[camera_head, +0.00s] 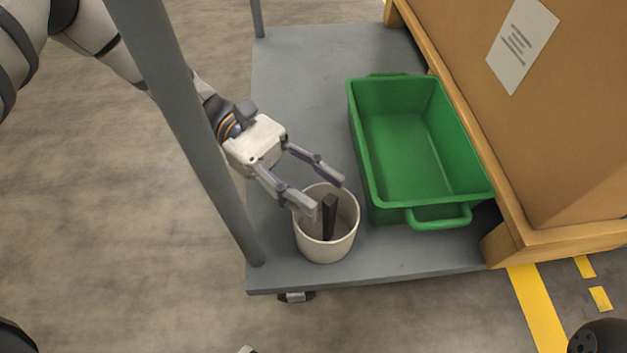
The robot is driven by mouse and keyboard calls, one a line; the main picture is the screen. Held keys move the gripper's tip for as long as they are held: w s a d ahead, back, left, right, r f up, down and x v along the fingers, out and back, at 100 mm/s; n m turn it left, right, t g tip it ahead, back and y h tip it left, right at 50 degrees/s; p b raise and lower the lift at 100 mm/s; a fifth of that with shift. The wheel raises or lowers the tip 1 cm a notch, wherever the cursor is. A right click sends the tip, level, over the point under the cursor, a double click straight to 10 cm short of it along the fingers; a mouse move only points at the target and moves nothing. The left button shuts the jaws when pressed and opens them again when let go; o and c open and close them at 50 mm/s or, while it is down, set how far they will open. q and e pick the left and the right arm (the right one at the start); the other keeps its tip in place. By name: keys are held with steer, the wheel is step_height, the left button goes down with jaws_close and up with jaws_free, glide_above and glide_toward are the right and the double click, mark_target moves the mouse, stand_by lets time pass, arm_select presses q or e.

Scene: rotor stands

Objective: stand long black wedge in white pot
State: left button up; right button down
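The white pot (327,249) stands upright near the front edge of the grey cart shelf. The long black wedge (329,214) is inside the pot, roughly upright, with its top near rim height; its lower end is partly hidden by the pot's wall. My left gripper (326,194) reaches in from the left over the pot. Its two fingers are spread apart, one at the pot's left rim and one above the far rim, and the wedge appears free of both.
A green bin (410,150), empty, sits right of the pot on the grey cart (300,75). A grey post (190,130) rises at the cart's left side, in front of my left arm. A large cardboard box (560,130) on a wooden pallet stands at the right.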

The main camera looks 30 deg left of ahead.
arm_select(q)
steer(key=w+a, duration=0.2)
steer(key=a, duration=0.9)
steer(key=shift+w+a, duration=0.15)
steer(key=shift+a, duration=0.25)
